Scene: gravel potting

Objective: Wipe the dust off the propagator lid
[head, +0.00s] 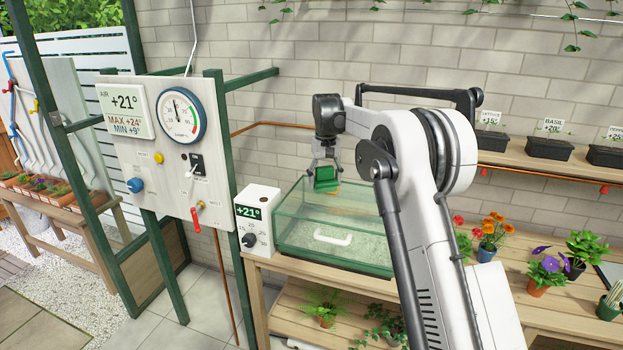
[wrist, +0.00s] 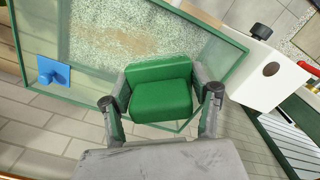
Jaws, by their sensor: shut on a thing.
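My gripper (head: 325,168) is shut on a green block, like a sponge or pad (head: 327,180), which also fills the middle of the wrist view (wrist: 158,88) between the two fingers. The propagator (head: 290,243) is a green-framed glass box with a white handle on its front. The block is at the back edge of its glass lid (head: 345,207); I cannot tell whether it touches the glass. In the wrist view a brownish dusty patch (wrist: 122,38) lies on the lid, beyond the block.
A white control box (head: 258,212) reading +21° stands left of the propagator. A blue fitting (wrist: 52,72) sits near the lid's corner. The brick wall is close behind. Potted flowers (head: 488,238) stand to the right, and black planters (head: 549,148) line the wall shelf.

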